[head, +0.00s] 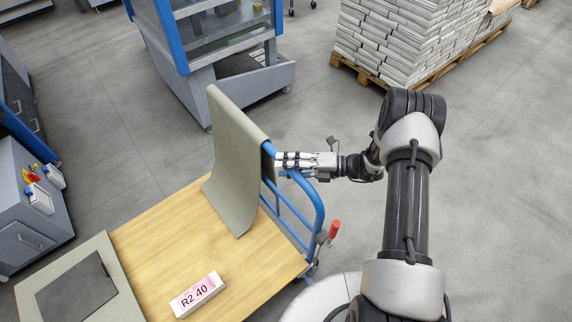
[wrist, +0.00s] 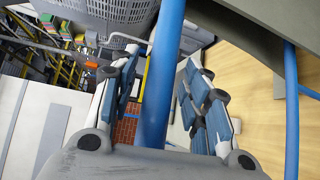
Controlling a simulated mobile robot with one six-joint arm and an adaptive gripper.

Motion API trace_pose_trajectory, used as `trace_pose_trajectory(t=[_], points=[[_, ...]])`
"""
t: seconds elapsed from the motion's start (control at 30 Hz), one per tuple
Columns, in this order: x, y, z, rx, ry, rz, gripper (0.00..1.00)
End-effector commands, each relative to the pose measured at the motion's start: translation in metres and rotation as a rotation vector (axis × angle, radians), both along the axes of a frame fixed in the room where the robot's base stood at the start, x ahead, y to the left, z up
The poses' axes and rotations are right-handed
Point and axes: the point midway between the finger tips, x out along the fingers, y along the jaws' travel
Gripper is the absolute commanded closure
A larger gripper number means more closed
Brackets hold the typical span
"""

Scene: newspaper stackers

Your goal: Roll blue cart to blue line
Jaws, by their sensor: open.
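The blue cart has a wooden deck (head: 160,240) and a blue tube handle (head: 318,210) at its right end. A grey-green sheet (head: 232,160) hangs over the handle and covers part of it. My gripper (head: 281,160) is at the top of the handle, beside the sheet. In the wrist view the blue handle tube (wrist: 163,75) runs between the spread fingers of my gripper (wrist: 160,85). The fingers are open and stand on both sides of the tube; I cannot tell whether they touch it. I see no blue line on the floor in either view.
A red-tipped lever (head: 333,231) stands by the handle. A blue-framed machine (head: 215,50) and a pallet of newspapers (head: 410,40) stand behind. Floor at right is clear.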

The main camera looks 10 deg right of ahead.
Motion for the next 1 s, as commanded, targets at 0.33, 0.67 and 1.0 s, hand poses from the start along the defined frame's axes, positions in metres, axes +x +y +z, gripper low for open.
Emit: trace_pose_trajectory(t=[0.33, 0.67, 1.0], points=[[-0.014, -0.059, 0.008, -0.001, -0.002, -0.006, 0.57], [-0.026, -0.108, 0.016, 0.000, -0.002, -0.002, 0.57], [-0.028, -0.114, 0.017, 0.000, -0.001, 0.000, 0.57]])
